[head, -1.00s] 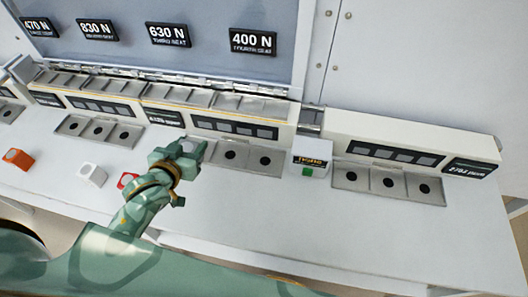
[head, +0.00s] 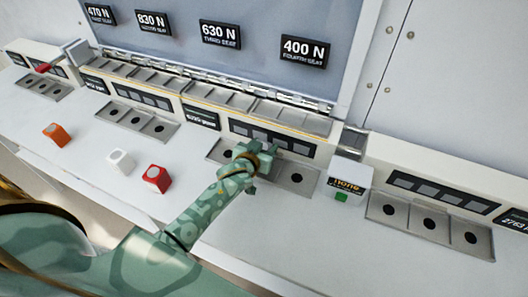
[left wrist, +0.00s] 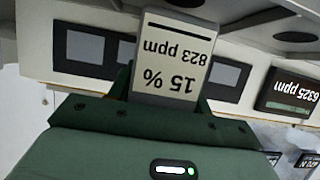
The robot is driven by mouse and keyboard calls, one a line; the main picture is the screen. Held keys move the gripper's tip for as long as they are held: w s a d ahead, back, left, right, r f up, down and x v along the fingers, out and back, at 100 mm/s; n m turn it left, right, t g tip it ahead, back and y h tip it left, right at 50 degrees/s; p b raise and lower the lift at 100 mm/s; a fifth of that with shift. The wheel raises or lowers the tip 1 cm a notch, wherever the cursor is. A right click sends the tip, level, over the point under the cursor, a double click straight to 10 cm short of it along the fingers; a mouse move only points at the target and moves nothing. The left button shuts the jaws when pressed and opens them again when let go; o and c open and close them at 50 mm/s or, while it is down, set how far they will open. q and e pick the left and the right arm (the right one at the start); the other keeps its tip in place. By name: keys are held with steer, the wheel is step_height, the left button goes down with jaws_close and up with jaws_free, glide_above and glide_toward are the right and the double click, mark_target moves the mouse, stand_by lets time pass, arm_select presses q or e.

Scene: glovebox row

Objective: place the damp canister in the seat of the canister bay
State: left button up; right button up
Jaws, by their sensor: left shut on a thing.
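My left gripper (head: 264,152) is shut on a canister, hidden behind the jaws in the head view. In the left wrist view the held canister (left wrist: 172,62) shows a pale label, upside down, reading 15 % and 823 ppm. The gripper is over the middle part of a metal tray (head: 216,158) with round dark holes. I cannot tell whether the canister touches the tray. Which tray is the canister bay is not marked in view. My right gripper is not in view.
Orange (head: 56,135), white (head: 121,162) and red (head: 157,179) blocks stand on the counter at left. A small box with a green button (head: 341,197) stands right of the tray. A 6325 ppm display (left wrist: 288,95) is nearby.

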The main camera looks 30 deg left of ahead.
arm_select(q)
steer(key=shift+f, duration=0.8)
steer(key=shift+f, duration=0.15)
steer(key=o, duration=1)
steer(key=shift+o, duration=0.2)
steer(key=shift+s+r, duration=0.25)
steer(key=p+v, duration=0.2)
steer(key=v, duration=0.9)
steer(key=shift+s+p, duration=0.3)
